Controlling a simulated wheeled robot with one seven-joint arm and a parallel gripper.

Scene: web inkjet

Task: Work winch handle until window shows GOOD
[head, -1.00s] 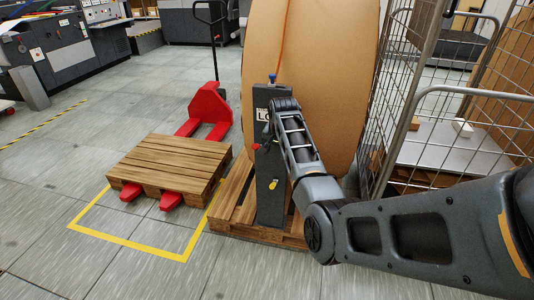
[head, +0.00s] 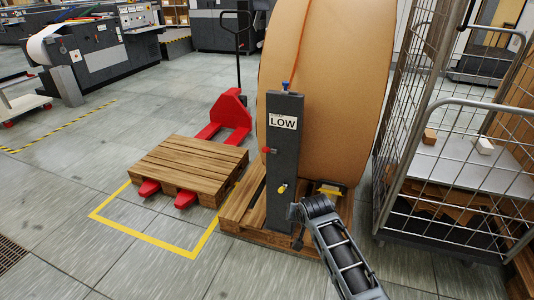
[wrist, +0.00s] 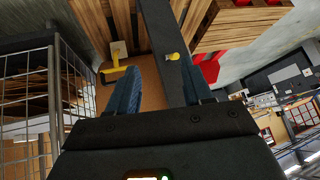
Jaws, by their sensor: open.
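A dark grey post (head: 283,200) stands upright on a wooden pallet, in front of a large brown roll. Its window (head: 283,122) reads LOW. It has a blue knob (head: 285,86) on top, a red knob (head: 266,150) on its left side and a yellow knob (head: 281,188) low on the front. I cannot tell which of these is the winch handle. In the wrist view the yellow knob (wrist: 172,57) is just beyond my gripper (wrist: 160,68), which is open and empty, its fingers apart. In the head view my arm ends right of the post's foot; the fingers are not clear there.
The brown roll (head: 325,70) rests on its pallet (head: 240,208), with a yellow piece (head: 328,189) at its base. A wire cage cart (head: 455,165) stands close on the right. A red pallet truck (head: 228,110) carries another pallet (head: 190,165) at left. The floor in front is clear.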

